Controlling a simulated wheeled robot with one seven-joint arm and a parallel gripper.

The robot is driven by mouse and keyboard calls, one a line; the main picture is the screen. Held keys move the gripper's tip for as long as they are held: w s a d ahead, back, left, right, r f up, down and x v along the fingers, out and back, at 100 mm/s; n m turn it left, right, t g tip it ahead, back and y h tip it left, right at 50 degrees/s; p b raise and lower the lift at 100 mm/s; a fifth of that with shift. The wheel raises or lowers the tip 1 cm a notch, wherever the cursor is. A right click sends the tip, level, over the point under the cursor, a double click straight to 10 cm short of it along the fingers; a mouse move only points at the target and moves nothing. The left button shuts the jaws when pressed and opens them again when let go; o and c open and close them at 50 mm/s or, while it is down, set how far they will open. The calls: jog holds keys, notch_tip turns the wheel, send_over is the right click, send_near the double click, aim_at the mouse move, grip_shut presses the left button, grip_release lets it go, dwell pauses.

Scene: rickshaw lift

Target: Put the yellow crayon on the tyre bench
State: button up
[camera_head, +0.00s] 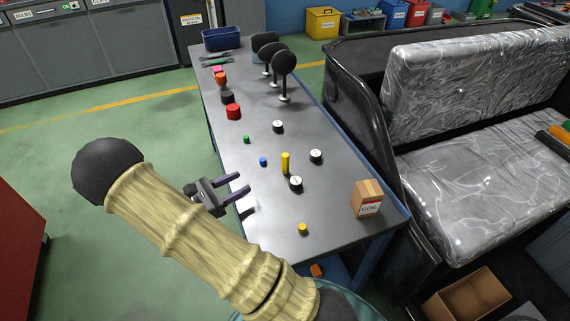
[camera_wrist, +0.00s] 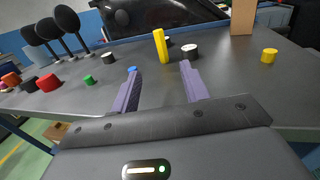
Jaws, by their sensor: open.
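The yellow crayon (camera_head: 285,163) stands upright on the grey metal bench (camera_head: 330,200), between several small black-and-white round pieces. It also shows in the wrist view (camera_wrist: 160,46), ahead of my fingertips and roughly between them. My gripper (camera_head: 240,185) is open and empty at the left edge of the bench, to the left of the crayon and apart from it. In the wrist view my two purple fingers (camera_wrist: 160,67) are spread, with nothing held. I cannot tell which surface is the tyre bench.
A blue piece (camera_head: 263,161) and a white-topped round piece (camera_head: 296,184) are close to the crayon. A cardboard box (camera_head: 367,198) and a short yellow piece (camera_head: 303,229) are at the near end. Black round-headed stands (camera_head: 284,64) and a blue bin (camera_head: 223,39) are farther back.

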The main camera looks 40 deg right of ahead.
send_near(286, 159)
jog(key=d, duration=0.1)
jog(key=d+f, duration=0.1)
jog(key=d, duration=0.1)
jog(key=w+d, duration=0.1)
jog(key=d, duration=0.1)
jog(key=shift+d+f, duration=0.2)
jog(key=shift+f, duration=0.1)
jog(key=shift+d+r, duration=0.1)
jog(key=shift+d, duration=2.5)
grip_shut()
